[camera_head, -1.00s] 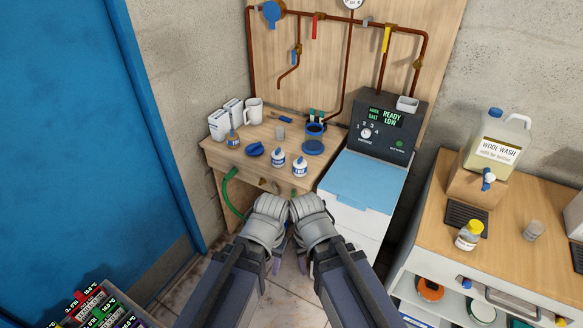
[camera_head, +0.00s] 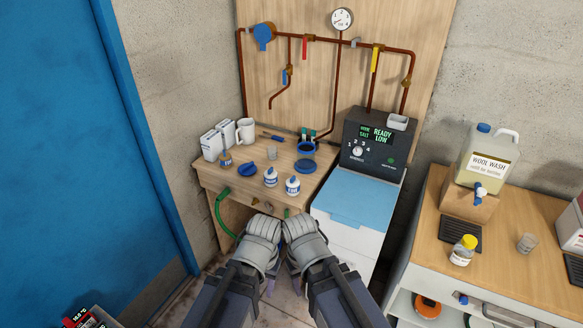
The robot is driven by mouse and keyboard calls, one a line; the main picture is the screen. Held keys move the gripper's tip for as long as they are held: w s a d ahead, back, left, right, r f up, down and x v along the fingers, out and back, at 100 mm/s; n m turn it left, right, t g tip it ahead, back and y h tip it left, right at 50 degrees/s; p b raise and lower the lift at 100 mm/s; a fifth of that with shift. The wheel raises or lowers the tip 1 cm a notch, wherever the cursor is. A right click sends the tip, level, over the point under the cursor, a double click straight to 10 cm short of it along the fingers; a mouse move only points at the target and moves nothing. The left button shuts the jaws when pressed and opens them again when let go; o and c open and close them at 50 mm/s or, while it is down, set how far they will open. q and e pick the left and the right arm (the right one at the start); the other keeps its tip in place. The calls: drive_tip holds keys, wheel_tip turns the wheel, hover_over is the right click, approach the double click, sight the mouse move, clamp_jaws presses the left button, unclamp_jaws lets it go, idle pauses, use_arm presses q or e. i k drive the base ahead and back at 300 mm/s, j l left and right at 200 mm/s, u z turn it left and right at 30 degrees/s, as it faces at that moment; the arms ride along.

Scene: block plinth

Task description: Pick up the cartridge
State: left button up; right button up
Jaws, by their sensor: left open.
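No item is clearly marked as the cartridge, and I cannot tell which one it is. My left gripper (camera_head: 262,232) and my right gripper (camera_head: 303,232) are side by side in front of the bench, apart from these items. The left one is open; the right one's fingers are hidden.
A machine with a blue lid (camera_head: 352,199) is right of the bench. The right counter (camera_head: 498,228) holds a wool wash jug (camera_head: 484,157). A blue door (camera_head: 65,150) is left.

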sight(271, 176)
drive_tip(key=i+z, duration=0.15)
drive_tip(key=i, duration=0.6)
drive_tip(key=i+j+z, duration=0.2)
drive_tip(key=i, duration=0.5)
